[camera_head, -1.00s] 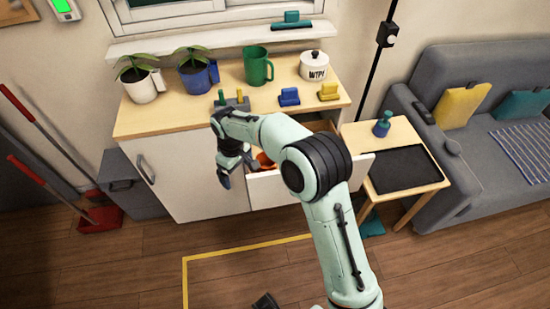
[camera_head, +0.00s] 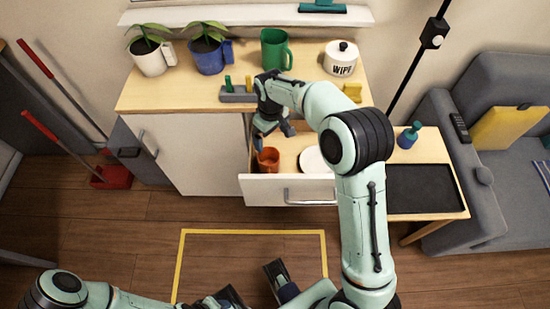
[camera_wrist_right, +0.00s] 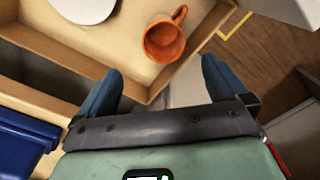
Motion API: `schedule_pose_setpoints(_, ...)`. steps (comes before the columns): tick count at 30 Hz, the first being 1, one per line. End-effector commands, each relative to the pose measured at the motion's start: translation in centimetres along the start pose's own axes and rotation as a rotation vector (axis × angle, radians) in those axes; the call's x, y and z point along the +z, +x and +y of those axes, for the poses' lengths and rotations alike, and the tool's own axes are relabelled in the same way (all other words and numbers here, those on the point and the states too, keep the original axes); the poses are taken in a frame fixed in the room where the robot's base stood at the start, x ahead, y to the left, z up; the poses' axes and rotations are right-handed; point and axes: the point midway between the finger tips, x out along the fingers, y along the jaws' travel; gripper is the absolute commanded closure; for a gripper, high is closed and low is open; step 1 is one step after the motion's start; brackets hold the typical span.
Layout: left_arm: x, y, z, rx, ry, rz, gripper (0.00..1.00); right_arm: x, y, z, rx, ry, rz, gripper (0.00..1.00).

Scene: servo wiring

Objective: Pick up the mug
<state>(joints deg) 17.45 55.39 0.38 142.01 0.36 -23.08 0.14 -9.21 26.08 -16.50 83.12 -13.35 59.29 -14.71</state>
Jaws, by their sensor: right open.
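An orange mug (camera_head: 267,160) stands in the open drawer (camera_head: 288,190) of the cabinet, near the drawer's left front corner. In the right wrist view the mug (camera_wrist_right: 163,42) shows its open top, with its handle toward the upper right. My right gripper (camera_head: 273,136) is open and empty, pointing down above the drawer just behind the mug in the head view. In the wrist view its fingers (camera_wrist_right: 161,68) are spread wide, with the mug beyond them and not between them. My left gripper (camera_head: 230,297) is partly cut off at the bottom edge; its jaws are unclear.
A white plate (camera_head: 314,159) lies in the drawer, right of the mug. The drawer walls stand close around the mug. A green mug (camera_head: 276,50), potted plants (camera_head: 207,55) and a white lidded jar (camera_head: 341,58) stand on the cabinet top. A side table (camera_head: 427,175) is at right.

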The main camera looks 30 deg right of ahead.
Motion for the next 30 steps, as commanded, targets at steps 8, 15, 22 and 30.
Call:
schedule_pose_setpoints(8,-0.3,0.6,-0.1,0.001,0.0,0.01,0.57,0.1,5.0,0.0,-0.001,0.0,-0.007,0.0)
schedule_pose_setpoints(15,-0.5,0.8,-0.1,0.003,0.001,0.015,0.57,0.0,7.9,0.0,-0.001,0.001,-0.003,0.0)
schedule_pose_setpoints(22,-0.6,0.9,-0.1,0.003,0.001,0.017,0.57,-0.2,9.3,-0.2,-0.001,0.0,-0.004,0.0)
schedule_pose_setpoints(30,-0.8,1.3,-0.2,0.005,0.002,0.023,0.57,-0.6,13.1,-0.5,-0.001,0.0,-0.004,0.0)
